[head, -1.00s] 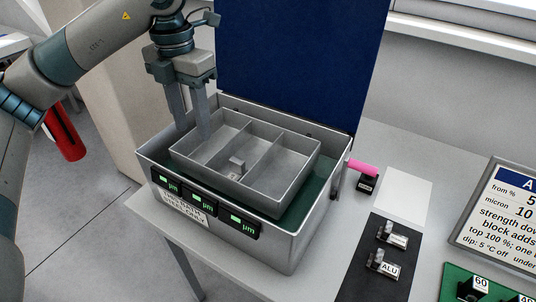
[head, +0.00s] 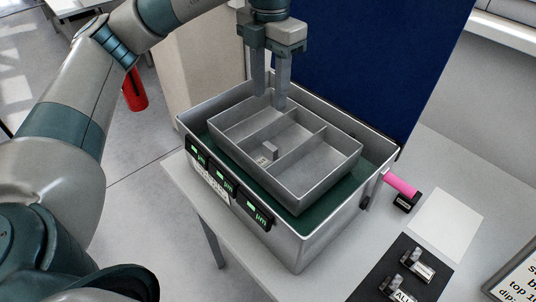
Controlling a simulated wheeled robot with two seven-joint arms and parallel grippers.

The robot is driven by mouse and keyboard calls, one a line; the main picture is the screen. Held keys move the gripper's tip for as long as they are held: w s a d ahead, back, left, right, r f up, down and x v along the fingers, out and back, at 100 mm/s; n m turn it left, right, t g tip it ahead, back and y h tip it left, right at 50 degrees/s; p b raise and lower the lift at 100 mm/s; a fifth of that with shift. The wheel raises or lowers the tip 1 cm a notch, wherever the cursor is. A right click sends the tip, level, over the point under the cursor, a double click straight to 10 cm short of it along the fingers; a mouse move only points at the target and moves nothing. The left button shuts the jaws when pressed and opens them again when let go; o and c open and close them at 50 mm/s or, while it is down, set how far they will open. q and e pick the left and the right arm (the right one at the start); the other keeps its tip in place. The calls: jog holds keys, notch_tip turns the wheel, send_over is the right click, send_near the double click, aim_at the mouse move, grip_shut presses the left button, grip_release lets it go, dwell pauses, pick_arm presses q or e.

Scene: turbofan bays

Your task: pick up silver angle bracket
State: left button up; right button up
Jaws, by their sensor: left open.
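A small silver angle bracket (head: 269,150) stands in the middle compartment of the grey divided tray (head: 318,188), near its front wall, with a small label beside it. The tray sits inside a larger grey metal box (head: 320,240). My left gripper (head: 271,98) is open and empty, pointing down at the tray's back corner, behind the bracket and apart from it. Two more silver brackets, one (head: 416,263) and another (head: 397,290) labelled ALU, stand on a black mat (head: 375,283) at the lower right. My right gripper is out of view.
A sign is cut off at right.

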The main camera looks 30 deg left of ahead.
pick_arm(q)
jog(key=f, duration=0.1)
jog(key=p, duration=0.3)
send_over(268, 147)
notch_tip(268, 147, down, 10)
jog(key=shift+d+r, duration=0.1)
jog(key=shift+d, duration=0.05)
jog(key=shift+f, duration=0.6)
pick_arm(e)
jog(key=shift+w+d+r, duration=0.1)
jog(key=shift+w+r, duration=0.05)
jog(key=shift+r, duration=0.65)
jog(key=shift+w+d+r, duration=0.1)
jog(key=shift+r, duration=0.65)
pick_arm(q)
jog(key=shift+f+p, duration=0.35)
jog(key=shift+p, duration=0.1)
notch_tip(268, 147, down, 4)
jog(key=shift+r+p, duration=0.15)
jog(key=shift+p, duration=0.95)
jog(key=shift+f, duration=0.4)
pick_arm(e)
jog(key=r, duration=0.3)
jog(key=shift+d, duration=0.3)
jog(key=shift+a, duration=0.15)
